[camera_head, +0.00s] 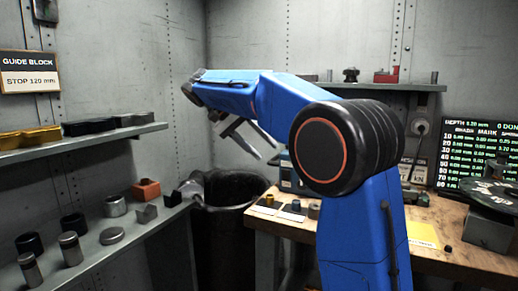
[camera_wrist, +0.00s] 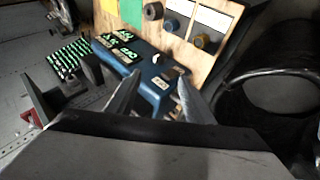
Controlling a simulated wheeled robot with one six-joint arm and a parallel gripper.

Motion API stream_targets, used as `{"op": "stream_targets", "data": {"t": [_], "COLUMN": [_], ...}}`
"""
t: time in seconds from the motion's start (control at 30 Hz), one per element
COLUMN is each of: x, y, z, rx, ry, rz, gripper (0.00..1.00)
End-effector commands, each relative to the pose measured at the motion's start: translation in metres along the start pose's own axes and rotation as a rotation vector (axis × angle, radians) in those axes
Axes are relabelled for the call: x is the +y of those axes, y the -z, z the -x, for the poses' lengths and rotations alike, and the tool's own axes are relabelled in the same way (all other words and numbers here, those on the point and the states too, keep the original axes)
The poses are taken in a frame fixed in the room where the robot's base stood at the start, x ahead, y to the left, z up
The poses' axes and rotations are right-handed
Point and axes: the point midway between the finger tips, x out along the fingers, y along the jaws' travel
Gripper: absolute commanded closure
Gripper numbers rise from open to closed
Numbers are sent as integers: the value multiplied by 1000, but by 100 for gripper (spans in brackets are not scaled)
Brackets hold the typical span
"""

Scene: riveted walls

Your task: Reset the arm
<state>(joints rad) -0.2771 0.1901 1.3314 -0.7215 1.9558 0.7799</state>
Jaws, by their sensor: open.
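My blue arm is raised and bent in the middle of the head view. Its forearm reaches left, and my gripper (camera_head: 256,140) hangs below it, partly hidden by the arm. In the wrist view my gripper (camera_wrist: 156,98) shows two grey fingers spread apart with nothing between them. Beyond the fingers is a blue box with green displays (camera_wrist: 135,65) on the workbench. In the head view the gripper is near the dark bin (camera_head: 232,189) and the back-left part of the wooden workbench (camera_head: 460,262).
Left shelves carry a yellow block (camera_head: 30,138), an orange block (camera_head: 146,190) and several metal cylinders. A back shelf holds a red piece (camera_head: 386,76). A green-lettered screen (camera_head: 475,155) and dark round plate (camera_head: 490,196) are at right. Small parts lie near the bench's left end.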

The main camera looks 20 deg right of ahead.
Motion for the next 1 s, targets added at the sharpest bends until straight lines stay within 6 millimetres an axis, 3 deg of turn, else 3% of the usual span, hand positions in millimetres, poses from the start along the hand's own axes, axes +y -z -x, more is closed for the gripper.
{"op": "stream_targets", "data": {"t": [0.23, 0.37, 0.67, 1.0], "x": [2, 13, 42, 58], "y": [-2, -12, -67, -150], "z": [-2, -13, -65, -123], "rx": [0, 0, 8, 49], "ry": [8, 48, 228, 444], "rz": [7, 46, 208, 353], "gripper": [52, 52, 52, 52]}}
